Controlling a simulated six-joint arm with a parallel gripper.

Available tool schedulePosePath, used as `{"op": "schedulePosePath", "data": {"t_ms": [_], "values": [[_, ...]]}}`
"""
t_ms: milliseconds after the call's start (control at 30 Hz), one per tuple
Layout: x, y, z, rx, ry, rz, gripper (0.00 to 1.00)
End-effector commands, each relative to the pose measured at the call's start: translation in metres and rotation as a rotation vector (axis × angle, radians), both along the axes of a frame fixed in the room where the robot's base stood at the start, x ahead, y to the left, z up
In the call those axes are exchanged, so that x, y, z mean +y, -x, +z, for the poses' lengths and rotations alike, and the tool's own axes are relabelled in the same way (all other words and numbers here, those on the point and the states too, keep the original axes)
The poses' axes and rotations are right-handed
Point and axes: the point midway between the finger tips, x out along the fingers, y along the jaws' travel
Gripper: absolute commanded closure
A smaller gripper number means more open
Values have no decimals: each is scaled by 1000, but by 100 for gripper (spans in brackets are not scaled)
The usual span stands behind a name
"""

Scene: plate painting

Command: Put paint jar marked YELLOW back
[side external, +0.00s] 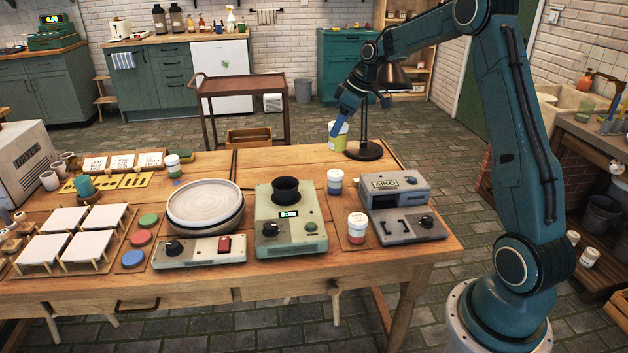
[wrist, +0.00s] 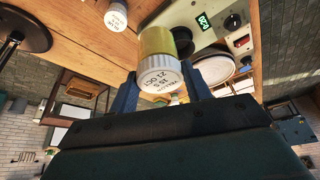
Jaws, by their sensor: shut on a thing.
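The yellow paint jar (side external: 341,143) is in my gripper (side external: 338,126), held up near the table's back edge beside the lamp in the side view. In the wrist view the jar (wrist: 157,42) has a yellow body and a white lid with printed lettering, partly readable as "21 OCT". My blue fingers (wrist: 160,80) close on it from both sides. Its underside is hidden, and I cannot tell how far it is above the table.
A blue-banded jar (side external: 335,182) and a red-banded jar (side external: 357,228) stand on a strip beside the grey AIKO device (side external: 400,205). The desk lamp base (side external: 363,151) is close to the held jar. The scale (side external: 290,222) and turntable (side external: 205,204) stand left.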

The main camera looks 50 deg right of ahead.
Motion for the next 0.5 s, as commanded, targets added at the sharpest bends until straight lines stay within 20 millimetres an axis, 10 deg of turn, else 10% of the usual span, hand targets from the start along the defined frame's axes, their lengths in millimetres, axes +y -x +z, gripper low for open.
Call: {"op": "schedulePosePath", "data": {"t_ms": [500], "values": [[-10, 28, -11, -2, 1, -44, 81]]}}
